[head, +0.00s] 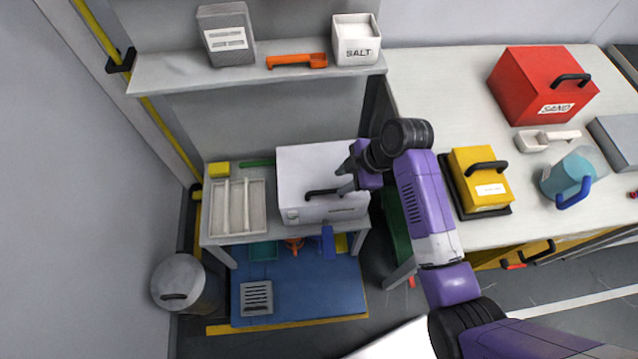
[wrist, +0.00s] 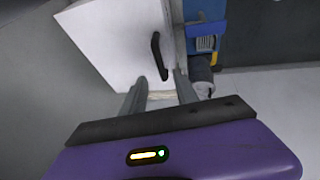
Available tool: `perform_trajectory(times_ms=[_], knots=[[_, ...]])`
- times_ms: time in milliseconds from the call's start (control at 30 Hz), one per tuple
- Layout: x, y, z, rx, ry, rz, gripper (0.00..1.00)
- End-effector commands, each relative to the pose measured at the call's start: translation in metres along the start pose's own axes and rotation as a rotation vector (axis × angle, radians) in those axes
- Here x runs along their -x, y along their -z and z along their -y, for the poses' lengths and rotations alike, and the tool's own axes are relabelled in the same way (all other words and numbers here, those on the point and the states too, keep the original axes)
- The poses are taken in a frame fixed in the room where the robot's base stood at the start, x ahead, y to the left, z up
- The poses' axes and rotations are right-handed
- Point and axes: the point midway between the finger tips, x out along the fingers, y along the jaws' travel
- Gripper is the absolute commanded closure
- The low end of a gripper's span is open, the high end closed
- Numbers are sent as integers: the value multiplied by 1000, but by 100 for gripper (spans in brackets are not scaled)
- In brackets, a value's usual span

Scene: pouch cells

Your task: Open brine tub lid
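A white box (head: 315,165) with a black bar handle (head: 323,194) stands on the low table, with its label too small to read. Which part is the lid is unclear, and I cannot tell if it is the brine tub. My gripper (head: 346,178) is at the box's right side, by the handle's right end. In the wrist view the white box (wrist: 110,38) and handle (wrist: 159,56) lie ahead of my gripper (wrist: 160,77). Its two fingers are apart, with nothing seen held between them. The handle's near end appears between the fingertips; contact cannot be told.
A grey lidded bin (head: 178,280) stands on the floor at left. A white rack (head: 238,207) sits left of the box. Above is a shelf (head: 190,70) with a salt box (head: 356,40). The right bench holds a red sand box (head: 540,82) and yellow box (head: 480,178).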

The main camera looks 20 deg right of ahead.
Motion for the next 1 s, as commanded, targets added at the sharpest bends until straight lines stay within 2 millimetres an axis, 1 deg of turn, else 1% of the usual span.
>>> perform_trajectory(times_ms=[167, 400, 500, 600, 733, 967, 1000], knots=[[-12, 0, 1, 23, 4, 1, 64], [-49, 0, 1, 21, 2, 1, 64], [-62, 0, 1, 21, 2, 1, 64], [-71, 0, 0, 21, 0, 1, 64], [-77, 0, 0, 21, -2, 1, 64], [-78, 0, 0, 20, -2, 1, 64], [-78, 0, 0, 20, -2, 1, 68]])
